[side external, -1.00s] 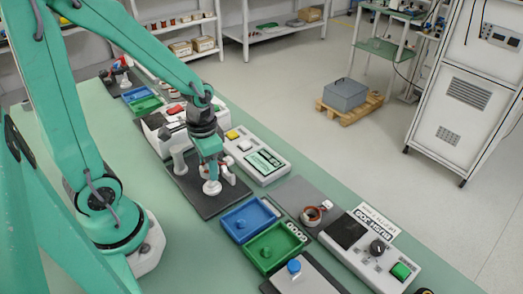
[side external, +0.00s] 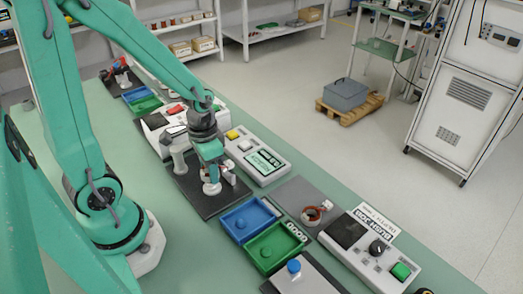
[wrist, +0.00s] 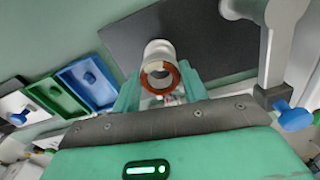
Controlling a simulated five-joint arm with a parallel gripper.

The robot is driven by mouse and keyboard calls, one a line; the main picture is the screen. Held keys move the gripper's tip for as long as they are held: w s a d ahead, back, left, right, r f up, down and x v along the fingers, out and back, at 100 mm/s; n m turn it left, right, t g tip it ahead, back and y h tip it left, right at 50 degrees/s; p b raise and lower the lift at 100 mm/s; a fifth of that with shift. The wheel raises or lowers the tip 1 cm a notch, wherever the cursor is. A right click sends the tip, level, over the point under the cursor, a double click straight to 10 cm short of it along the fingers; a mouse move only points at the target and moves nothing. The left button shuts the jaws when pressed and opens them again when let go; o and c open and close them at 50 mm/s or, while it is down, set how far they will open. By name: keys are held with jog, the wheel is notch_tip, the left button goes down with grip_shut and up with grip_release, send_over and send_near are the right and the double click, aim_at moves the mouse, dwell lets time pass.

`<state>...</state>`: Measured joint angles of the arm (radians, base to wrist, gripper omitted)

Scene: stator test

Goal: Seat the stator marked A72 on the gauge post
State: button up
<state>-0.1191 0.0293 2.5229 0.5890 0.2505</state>
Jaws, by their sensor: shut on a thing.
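My gripper (side external: 213,178) points down over the dark plate (side external: 194,197) in the side view. In the wrist view my gripper (wrist: 158,95) has its fingers on both sides of a stator (wrist: 172,75), a red-brown copper ring, and is shut on it. A white round post (wrist: 158,48) stands at the ring, its far part showing beyond it; its white foot (side external: 211,188) shows below my gripper in the side view. I cannot tell whether the ring is around the post or just above it. No A72 mark is readable.
A blue tray (side external: 249,220) and a green tray (side external: 273,247) lie nearby. Another copper-ringed stator (side external: 314,215) lies on a grey mat. A grey-white stand with an arm (wrist: 270,55) rises close to my gripper in the wrist view. A console with a green screen (side external: 265,161) stands behind.

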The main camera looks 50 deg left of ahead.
jog(key=shift+f, duration=1.1)
dwell(0.6)
jog(key=o, duration=1.1)
jog(key=shift+r, duration=0.15)
jog(key=shift+r, duration=3.75)
